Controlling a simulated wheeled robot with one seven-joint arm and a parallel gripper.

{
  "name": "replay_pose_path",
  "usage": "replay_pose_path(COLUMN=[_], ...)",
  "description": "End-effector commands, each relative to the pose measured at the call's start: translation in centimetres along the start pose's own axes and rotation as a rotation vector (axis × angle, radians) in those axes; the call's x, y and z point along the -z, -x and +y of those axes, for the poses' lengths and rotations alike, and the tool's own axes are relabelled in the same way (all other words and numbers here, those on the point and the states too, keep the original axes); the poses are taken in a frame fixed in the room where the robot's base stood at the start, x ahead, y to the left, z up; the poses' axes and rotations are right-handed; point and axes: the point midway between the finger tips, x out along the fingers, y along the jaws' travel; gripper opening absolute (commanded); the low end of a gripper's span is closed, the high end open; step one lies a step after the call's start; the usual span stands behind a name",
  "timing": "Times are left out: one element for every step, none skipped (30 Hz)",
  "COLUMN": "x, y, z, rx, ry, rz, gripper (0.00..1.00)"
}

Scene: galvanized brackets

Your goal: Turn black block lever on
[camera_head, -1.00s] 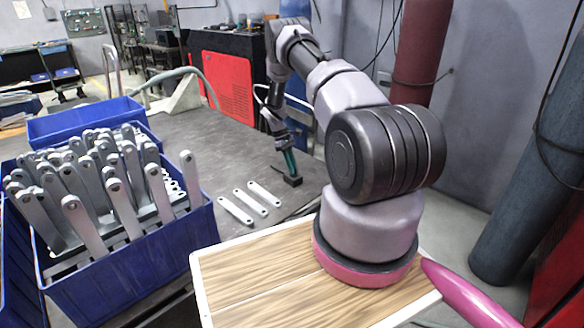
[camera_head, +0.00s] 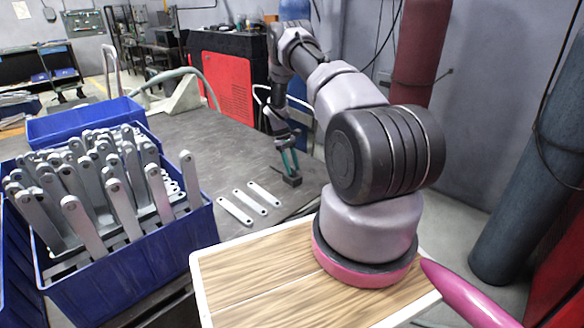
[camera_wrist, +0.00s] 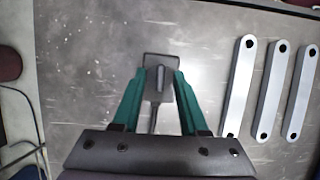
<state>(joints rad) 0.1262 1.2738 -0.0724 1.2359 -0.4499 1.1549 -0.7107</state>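The black block (camera_head: 293,181) sits on the grey table near its right edge, to the right of three flat brackets. In the wrist view the block (camera_wrist: 151,60) lies at the fingertips, with a slim grey lever (camera_wrist: 160,79) on it. My gripper (camera_head: 289,165) points down at the block. Its two green fingers, also in the wrist view (camera_wrist: 160,73), are apart on either side of the lever, with narrow gaps visible. The fingertips hide parts of the block's sides. I cannot tell whether they touch the block.
Three galvanized brackets (camera_head: 250,202) lie flat to the left of the block; they stand at right in the wrist view (camera_wrist: 272,92). A blue crate (camera_head: 135,262) full of upright brackets is at left, with another blue crate (camera_head: 85,120) behind. The table behind the block is clear.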

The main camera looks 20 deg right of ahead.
Motion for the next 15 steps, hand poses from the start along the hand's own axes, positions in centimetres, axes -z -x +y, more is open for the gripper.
replay_pose_path(x=[0.0,0.0,0.0,0.0,0.0,0.0,0.0,0.0,0.0,0.0,0.0,0.0,0.1,0.1,0.1], y=[0.0,0.0,0.0,0.0,0.0,0.0,0.0,0.0,0.2,0.4,0.6,1.1,1.5,2.0,2.8], z=[0.0,0.0,0.0,0.0,0.0,0.0,0.0,0.0,0.0,0.0,0.0,0.0,0.0,0.0,0.0], rx=[0.000,0.000,0.000,0.000,0.000,0.000,0.000,0.000,0.000,0.000,0.000,0.000,-0.001,-0.001,-0.001], ry=[0.000,0.000,0.000,0.000,0.000,0.000,0.000,0.001,0.000,0.000,0.000,0.000,0.000,0.001,0.001], rz=[0.000,0.000,0.000,0.000,0.000,-0.001,-0.001,0.000,0.000,0.000,0.001,0.001,0.001,0.002,0.002], gripper=[0.42,0.42,0.42,0.42,0.42,0.42,0.42,0.42,0.42,0.42,0.42,0.42,0.42,0.42,0.42])
